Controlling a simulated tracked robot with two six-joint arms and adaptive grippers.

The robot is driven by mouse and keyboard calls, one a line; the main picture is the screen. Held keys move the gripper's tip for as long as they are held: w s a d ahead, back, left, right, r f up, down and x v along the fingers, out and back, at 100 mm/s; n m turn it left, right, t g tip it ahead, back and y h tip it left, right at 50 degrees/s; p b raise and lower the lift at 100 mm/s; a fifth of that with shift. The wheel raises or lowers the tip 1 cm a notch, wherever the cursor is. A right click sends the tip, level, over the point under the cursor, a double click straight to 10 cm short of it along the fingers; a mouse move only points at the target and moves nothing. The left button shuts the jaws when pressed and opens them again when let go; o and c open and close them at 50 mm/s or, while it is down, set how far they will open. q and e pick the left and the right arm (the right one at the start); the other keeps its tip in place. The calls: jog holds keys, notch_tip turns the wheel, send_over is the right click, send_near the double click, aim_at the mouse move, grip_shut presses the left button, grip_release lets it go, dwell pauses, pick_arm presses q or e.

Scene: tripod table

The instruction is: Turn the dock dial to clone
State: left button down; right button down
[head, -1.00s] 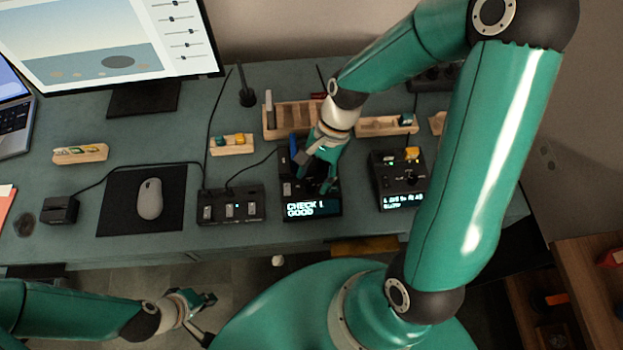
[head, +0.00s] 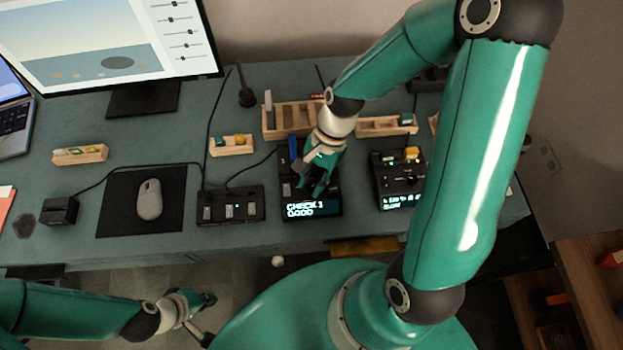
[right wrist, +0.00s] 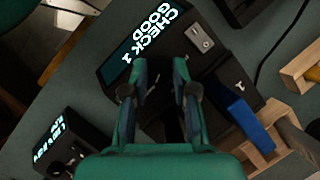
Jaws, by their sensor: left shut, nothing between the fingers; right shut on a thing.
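The black dock (head: 312,211) stands mid-table; its lit screen reads CHECK 1, with GOOD clear in the right wrist view (right wrist: 141,42). A blue block (head: 293,146) stands upright at its back left and also shows in the right wrist view (right wrist: 245,120). My right gripper (head: 318,186) is over the dock's top, pointing down. In the right wrist view its fingers (right wrist: 158,78) are either side of the dial's likely place; the dial and its pointer are hidden by the gripper. My left gripper (head: 207,300) is shut and empty, low in front of the table.
A second black device (head: 392,200) with a screen, dial and yellow block stands close to the right. A switch box (head: 230,206) is to the left, then a mouse (head: 149,199) on a dark mat. Wooden holders (head: 232,146) and cables lie behind.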

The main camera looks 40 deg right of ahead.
jog(key=shift+w+d+r+n, duration=0.1)
jog(key=shift+w+d+n, duration=0.05)
jog(key=shift+w+n, duration=0.15)
dwell(0.4)
jog(key=n+g, duration=0.1)
jog(key=n, duration=0.3)
jog(key=shift+w+h, duration=0.2)
jog(key=shift+h, duration=0.2)
jog(key=n, duration=0.1)
jog(key=n+g, duration=0.1)
jog(key=n, duration=0.2)
jog(key=shift+a+h, duration=0.25)
jog(key=shift+h, duration=0.15)
jog(key=shift+w+a+n+g+h, duration=0.1)
jog(key=shift+n+g+h, duration=0.5)
jog(key=shift+n, duration=0.9)
jog(key=c, duration=0.9)
grip_release()
